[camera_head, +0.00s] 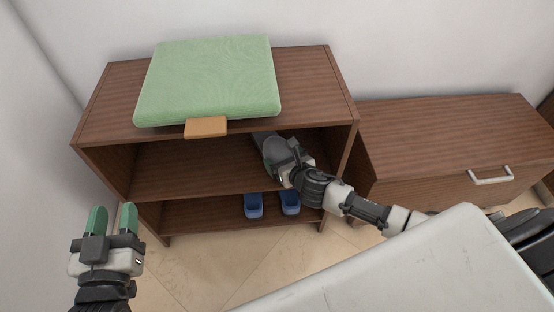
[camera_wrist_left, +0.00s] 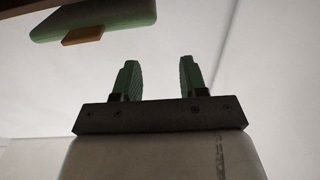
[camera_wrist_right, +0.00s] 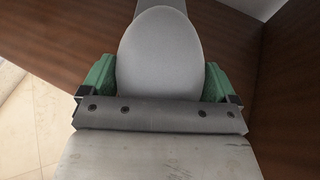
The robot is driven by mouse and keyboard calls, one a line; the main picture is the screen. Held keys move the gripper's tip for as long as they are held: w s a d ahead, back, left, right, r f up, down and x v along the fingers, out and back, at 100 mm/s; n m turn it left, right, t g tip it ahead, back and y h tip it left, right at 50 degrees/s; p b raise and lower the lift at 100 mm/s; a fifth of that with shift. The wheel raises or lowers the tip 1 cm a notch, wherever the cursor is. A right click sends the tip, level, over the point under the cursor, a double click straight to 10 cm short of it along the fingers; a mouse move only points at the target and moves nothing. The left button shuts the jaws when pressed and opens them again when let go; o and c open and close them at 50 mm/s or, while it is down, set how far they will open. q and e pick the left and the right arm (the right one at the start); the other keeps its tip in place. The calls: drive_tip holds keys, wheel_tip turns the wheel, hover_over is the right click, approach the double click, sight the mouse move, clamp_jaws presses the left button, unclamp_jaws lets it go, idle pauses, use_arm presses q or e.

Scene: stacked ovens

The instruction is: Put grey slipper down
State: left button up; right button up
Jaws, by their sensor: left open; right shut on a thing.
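The grey slipper (camera_wrist_right: 160,50) fills the space between the green fingers of my right gripper (camera_wrist_right: 160,82) in the right wrist view. In the head view my right gripper (camera_head: 281,158) reaches into the middle compartment of the wooden shelf (camera_head: 160,165), and a grey part of the slipper (camera_head: 264,138) shows at its tip. The far end of the slipper is hidden under the top board. I cannot tell whether it touches the shelf board. My left gripper (camera_head: 111,219) is open and empty, left of and in front of the shelf.
Two blue slippers (camera_head: 253,205) (camera_head: 290,203) stand on the lower shelf. A wooden drawer cabinet (camera_head: 450,140) stands to the right. The middle compartment's left part is clear.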

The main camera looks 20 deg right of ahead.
drive_tip(key=w, duration=0.3)
drive_tip(key=shift+a, duration=0.15)
drive_tip(key=shift+w+f+b, duration=0.1)
drive_tip(key=shift+w+b, duration=0.15)
drive_tip(key=shift+b, duration=0.05)
drive_tip(key=shift+f, duration=0.2)
wheel_tip(320, 180, down, 3)
drive_tip(key=shift+r+b, duration=0.1)
drive_tip(key=shift+b, duration=1)
use_arm(q)
drive_tip(key=s+r+t+h, duration=0.3)
drive_tip(key=r+t, duration=0.5)
drive_tip(key=shift+s+d+r, duration=0.15)
drive_tip(key=shift+s+d, duration=0.15)
drive_tip(key=shift+s, duration=0.05)
use_arm(e)
drive_tip(key=shift+f, duration=0.2)
drive_tip(key=o, duration=0.6)
use_arm(q)
drive_tip(key=shift+s+r+t, duration=0.1)
drive_tip(key=shift+s+t, duration=0.05)
drive_tip(key=shift+t, duration=0.15)
use_arm(e)
drive_tip(key=shift+o, duration=0.4)
